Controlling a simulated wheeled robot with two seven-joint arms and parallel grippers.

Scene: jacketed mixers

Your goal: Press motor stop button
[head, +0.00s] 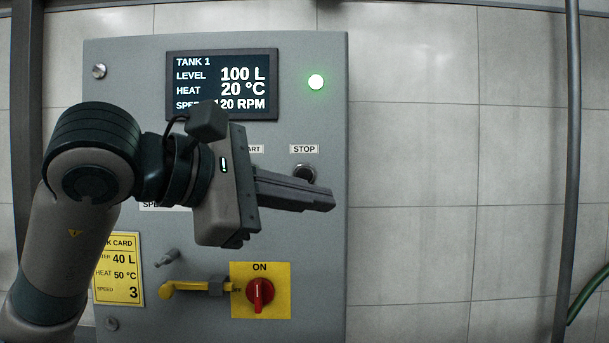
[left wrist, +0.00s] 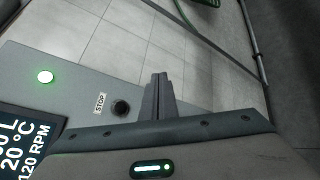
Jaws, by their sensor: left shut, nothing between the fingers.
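The black motor stop button (head: 305,172) is on the grey control panel (head: 320,240), below a STOP label (head: 303,149). In the head view my left gripper (head: 333,207) is shut and empty, with its fingers pointing right across the panel, just below the button and partly overlapping its lower edge. In the left wrist view the button (left wrist: 121,108) shows whole, left of the shut fingers (left wrist: 160,78), with a gap between them in the picture. I cannot tell how far the fingers are from the panel. The start button is hidden behind my gripper. My right gripper is not in view.
The display (head: 222,85) reads TANK 1, 100 L, 20 °C, 120 RPM. A green lamp (head: 316,82) is lit. A red rotary switch (head: 260,292) on a yellow plate and a yellow-handled lever (head: 185,288) sit below my gripper. A vertical pipe (head: 571,150) stands at right.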

